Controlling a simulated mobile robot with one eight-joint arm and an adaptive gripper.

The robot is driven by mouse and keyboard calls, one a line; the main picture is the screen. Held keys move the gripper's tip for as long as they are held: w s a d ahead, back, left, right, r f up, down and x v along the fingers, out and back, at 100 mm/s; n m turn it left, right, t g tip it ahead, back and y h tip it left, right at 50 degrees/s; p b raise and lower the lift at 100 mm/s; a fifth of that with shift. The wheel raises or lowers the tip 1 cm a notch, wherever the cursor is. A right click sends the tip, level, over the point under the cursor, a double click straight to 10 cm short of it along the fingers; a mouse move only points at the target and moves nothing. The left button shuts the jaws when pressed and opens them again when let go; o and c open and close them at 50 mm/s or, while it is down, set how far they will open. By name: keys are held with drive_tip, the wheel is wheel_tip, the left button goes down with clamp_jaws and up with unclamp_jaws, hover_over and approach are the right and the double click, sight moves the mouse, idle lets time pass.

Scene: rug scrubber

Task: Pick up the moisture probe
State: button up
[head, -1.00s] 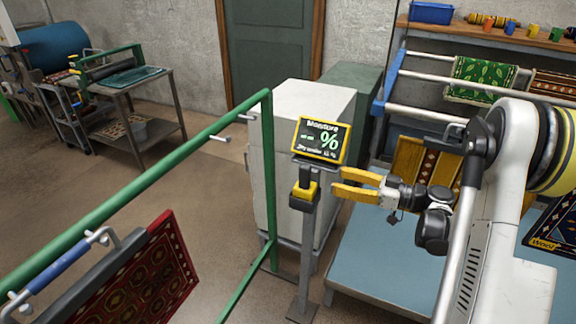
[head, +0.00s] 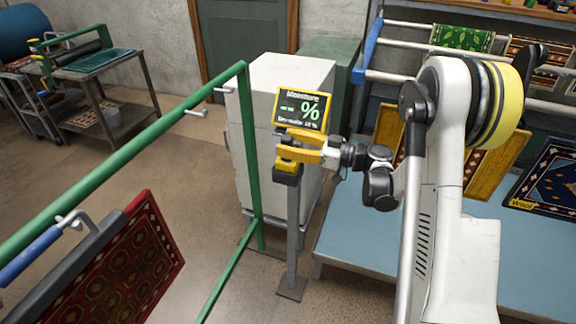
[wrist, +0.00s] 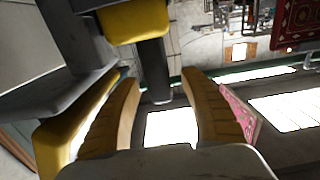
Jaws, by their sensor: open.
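The moisture probe, yellow and black, sits in its holder on a grey post (head: 292,235), below the moisture display (head: 303,112). Its yellow part (head: 288,166) shows just under my gripper (head: 284,144) in the head view. My gripper is open, its yellow fingers pointing left at the probe's upper part and partly hiding it. In the wrist view a yellow block (wrist: 135,20) with a dark stem (wrist: 153,70) lies ahead; the stem's end shows between the tips of my open gripper (wrist: 160,84). I cannot tell whether the fingers touch it.
A green rail frame (head: 130,150) with hooks and a red rug (head: 130,265) stands left of the post. A white cabinet (head: 275,75) is behind it. A blue-topped table (head: 365,245) lies right, under my arm. Floor shows left of the post.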

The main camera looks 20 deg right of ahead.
clamp_jaws()
drive_tip(key=shift+r, duration=0.15)
